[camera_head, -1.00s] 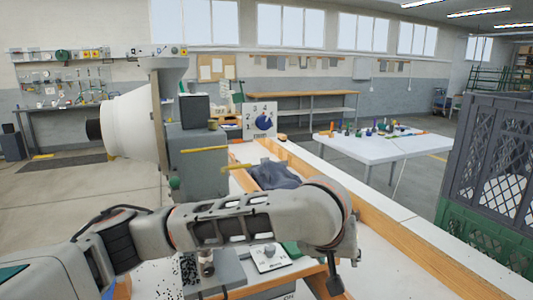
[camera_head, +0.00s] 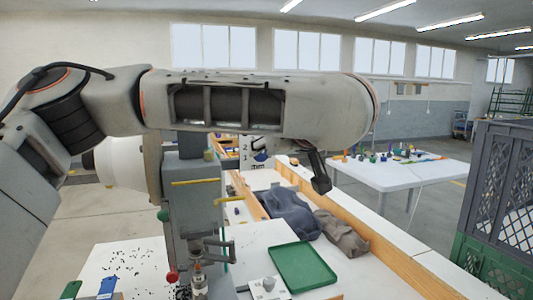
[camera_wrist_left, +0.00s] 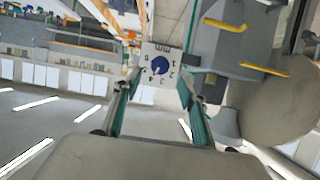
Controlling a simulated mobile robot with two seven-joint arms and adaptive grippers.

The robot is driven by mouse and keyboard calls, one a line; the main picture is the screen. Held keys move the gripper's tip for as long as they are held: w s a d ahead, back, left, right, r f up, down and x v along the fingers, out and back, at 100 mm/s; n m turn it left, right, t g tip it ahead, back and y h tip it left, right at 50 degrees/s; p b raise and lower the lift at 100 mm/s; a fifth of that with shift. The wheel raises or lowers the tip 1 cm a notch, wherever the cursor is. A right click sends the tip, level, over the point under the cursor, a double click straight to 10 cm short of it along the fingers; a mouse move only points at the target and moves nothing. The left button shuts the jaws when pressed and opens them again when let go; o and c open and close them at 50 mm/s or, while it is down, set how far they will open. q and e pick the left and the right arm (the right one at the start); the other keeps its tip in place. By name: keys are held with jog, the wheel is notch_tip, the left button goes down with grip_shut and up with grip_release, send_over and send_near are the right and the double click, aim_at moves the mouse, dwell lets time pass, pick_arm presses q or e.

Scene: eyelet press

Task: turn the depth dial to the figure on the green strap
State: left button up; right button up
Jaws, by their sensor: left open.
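A white panel (camera_head: 247,163) with figures and a blue dial (camera_head: 260,156) stands behind the press and is partly hidden by my left arm in the head view. In the left wrist view the blue dial (camera_wrist_left: 160,65) appears upside down between my fingertips; its exact setting is too small to read. My left gripper (camera_wrist_left: 156,82) is open and empty, apart from the dial. In the head view only part of it (camera_head: 319,172) shows below the arm's end. A green tag (camera_head: 71,290), possibly the strap, lies at the lower left; no figure is legible. My right gripper is not in view.
The grey press (camera_head: 190,205) has a red-knobbed lever (camera_head: 172,278). A white plate with a grey knob (camera_head: 268,286) lies beside a green tray (camera_head: 303,265). Dark cloths (camera_head: 290,215) lie behind it. A blue tag (camera_head: 107,287) is at lower left.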

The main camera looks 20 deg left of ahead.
aim_at(262, 154)
pick_arm(q)
jog(key=p+x, duration=0.2)
jog(key=x, duration=0.4)
jog(key=shift+w+a+f, duration=0.25)
jog(key=shift+w+a, duration=0.05)
jog(key=shift+w, duration=0.1)
jog(key=shift+w+a, duration=0.1)
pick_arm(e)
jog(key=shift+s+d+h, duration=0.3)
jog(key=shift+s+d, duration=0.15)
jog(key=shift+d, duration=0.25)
pick_arm(q)
jog(key=c, duration=1.1)
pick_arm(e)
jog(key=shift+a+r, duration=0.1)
